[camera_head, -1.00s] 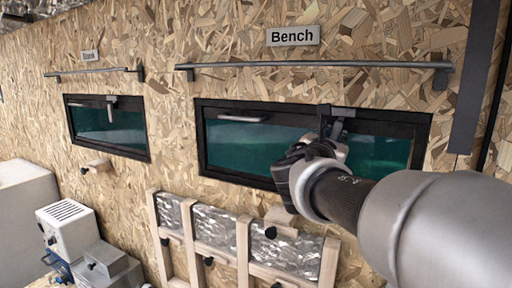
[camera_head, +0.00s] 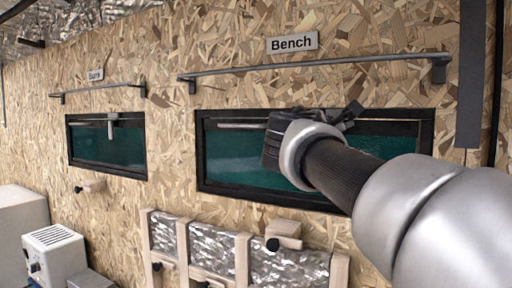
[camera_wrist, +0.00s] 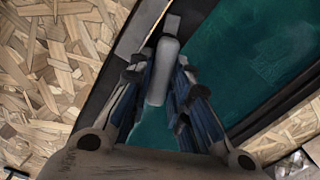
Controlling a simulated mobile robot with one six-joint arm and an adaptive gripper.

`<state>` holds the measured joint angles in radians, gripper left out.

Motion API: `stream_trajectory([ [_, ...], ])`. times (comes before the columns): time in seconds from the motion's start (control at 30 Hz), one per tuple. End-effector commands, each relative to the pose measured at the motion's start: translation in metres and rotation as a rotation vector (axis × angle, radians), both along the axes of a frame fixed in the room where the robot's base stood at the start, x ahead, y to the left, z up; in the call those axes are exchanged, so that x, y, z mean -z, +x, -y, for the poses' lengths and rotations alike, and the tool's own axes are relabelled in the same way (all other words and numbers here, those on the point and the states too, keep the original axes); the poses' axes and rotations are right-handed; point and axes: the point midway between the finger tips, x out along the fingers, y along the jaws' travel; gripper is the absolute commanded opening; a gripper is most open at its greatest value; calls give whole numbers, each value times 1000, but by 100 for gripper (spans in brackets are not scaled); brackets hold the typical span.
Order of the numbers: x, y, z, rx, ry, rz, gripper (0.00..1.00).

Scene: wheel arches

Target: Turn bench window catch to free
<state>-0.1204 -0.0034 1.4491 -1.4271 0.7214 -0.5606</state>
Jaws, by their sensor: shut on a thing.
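The bench window (camera_head: 235,165) is a dark-framed green pane below the "Bench" sign (camera_head: 292,43). Its catch is a pale grey lever, clearest in the wrist view (camera_wrist: 163,65), lying close along the dark frame. My gripper (camera_wrist: 158,90) is shut on this lever, with a finger on each side. In the head view my gripper (camera_head: 335,118) is at the upper middle of the window, and the hand and wrist hide most of the catch. The lever's exact angle cannot be told there.
A grey rail (camera_head: 320,66) runs above the window. A second window (camera_head: 105,145) with its own catch is at the left. Below are a wooden rack (camera_head: 240,262) with silvery panels and a small wooden block (camera_head: 285,232). A dark vertical post (camera_head: 471,80) stands at the right.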

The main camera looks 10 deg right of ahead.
Motion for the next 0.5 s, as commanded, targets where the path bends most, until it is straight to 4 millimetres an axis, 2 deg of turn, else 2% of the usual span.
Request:
stream_trajectory([
  [0.5,-9,1,-1,0,273,186,0],
])
